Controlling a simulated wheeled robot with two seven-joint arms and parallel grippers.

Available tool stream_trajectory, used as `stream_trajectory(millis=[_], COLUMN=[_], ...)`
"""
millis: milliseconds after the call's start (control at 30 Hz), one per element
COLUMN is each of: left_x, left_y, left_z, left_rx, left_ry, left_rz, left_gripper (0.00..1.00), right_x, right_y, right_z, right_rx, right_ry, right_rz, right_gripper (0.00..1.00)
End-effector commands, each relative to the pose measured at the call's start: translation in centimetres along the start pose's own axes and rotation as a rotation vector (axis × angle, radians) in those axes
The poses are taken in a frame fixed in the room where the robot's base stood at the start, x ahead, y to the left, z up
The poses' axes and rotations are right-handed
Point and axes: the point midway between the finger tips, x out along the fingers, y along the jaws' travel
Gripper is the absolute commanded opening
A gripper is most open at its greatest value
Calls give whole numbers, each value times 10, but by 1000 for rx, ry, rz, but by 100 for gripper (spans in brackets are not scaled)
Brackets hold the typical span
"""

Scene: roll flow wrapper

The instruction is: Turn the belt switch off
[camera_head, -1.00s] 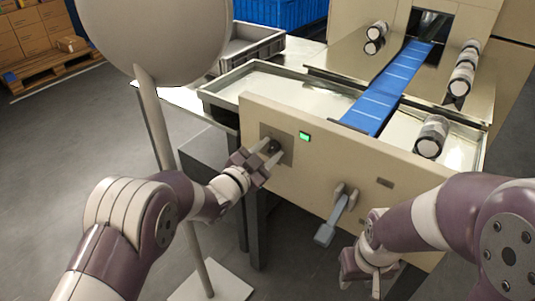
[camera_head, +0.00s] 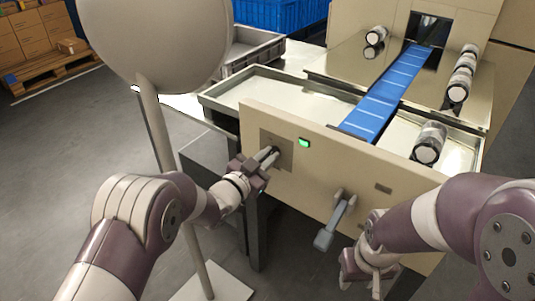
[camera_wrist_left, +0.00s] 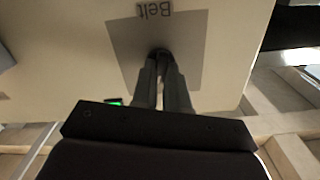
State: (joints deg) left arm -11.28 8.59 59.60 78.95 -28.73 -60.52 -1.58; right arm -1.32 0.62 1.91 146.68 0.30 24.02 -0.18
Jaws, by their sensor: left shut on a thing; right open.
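The belt switch is a dark knob (camera_wrist_left: 160,54) on a grey plate (camera_wrist_left: 191,72) marked "Belt", which reads upside down in the left wrist view. The plate (camera_head: 284,157) sits on the beige front panel (camera_head: 335,170) in the head view. My left gripper (camera_head: 272,154) is at the plate with its fingers shut on the knob, which they mostly hide; the fingers also show in the left wrist view (camera_wrist_left: 162,75). A green lamp (camera_head: 304,142) beside the plate is lit. My right gripper (camera_head: 365,275) is open and empty, low in front of the panel, partly hidden by my arm.
A grey lever (camera_head: 334,222) sticks out of the panel to the right of the switch. A blue belt (camera_head: 385,95) runs behind the panel, with several rolls (camera_head: 429,143) beside it. A white round sign on a pole (camera_head: 160,130) stands at the left, close to my left arm.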

Motion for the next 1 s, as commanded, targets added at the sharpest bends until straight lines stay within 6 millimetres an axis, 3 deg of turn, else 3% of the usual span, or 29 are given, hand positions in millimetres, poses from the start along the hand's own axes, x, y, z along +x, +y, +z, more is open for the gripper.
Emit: stream_trajectory(millis=[600,1000], left_x=[-1,-1], left_y=[-2,-3], left_z=[0,2], left_rx=[-560,-779], left_ry=[-5,-4], left_rz=[-1,-1], left_gripper=[0,0], right_x=[-41,-53], right_y=[0,0], right_z=[-5,-6], right_rx=[0,0], right_ry=[0,0], right_rz=[0,0], right_gripper=[43,43])
